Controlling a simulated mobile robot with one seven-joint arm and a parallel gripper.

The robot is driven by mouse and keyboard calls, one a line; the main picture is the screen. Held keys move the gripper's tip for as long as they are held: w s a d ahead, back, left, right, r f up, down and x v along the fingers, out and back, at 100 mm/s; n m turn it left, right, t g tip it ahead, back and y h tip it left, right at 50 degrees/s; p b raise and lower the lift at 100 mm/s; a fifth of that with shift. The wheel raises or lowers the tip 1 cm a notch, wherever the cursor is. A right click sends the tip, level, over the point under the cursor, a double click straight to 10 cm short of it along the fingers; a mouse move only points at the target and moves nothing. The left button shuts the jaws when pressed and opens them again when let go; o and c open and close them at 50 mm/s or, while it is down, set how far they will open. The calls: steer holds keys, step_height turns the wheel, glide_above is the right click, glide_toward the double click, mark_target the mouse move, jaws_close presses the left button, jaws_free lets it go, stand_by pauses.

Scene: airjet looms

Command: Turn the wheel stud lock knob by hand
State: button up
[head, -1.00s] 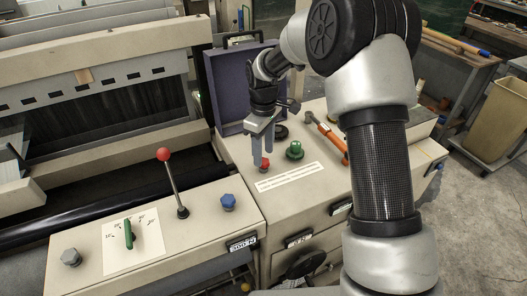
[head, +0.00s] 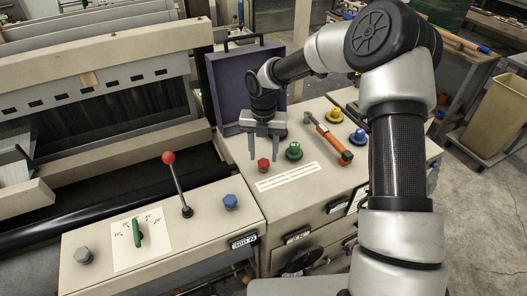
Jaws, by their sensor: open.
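No readable label in the head view marks which knob is the wheel stud lock knob. A small red faceted knob (head: 264,165) stands on the cabinet top, close behind the white label strip. My gripper (head: 262,156) points down over the cabinet top by the red knob. Its two fingers are spread apart, empty, one to each side of the knob in the picture. I cannot tell exactly how high the tips are. A green knob (head: 294,151), a yellow knob (head: 334,116) and a blue knob (head: 357,137) stand to the right.
An orange-handled hammer (head: 330,140) lies among the knobs. A purple open case (head: 228,85) stands behind my gripper. The front-left panel has a red-balled lever (head: 178,185), a blue hex knob (head: 231,202), a green handle (head: 137,232) and a grey hex knob (head: 83,256).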

steer(key=shift+n, duration=0.7)
steer(key=shift+f+b, duration=0.5)
steer(key=shift+f, duration=0.55)
steer(key=shift+c, duration=0.2)
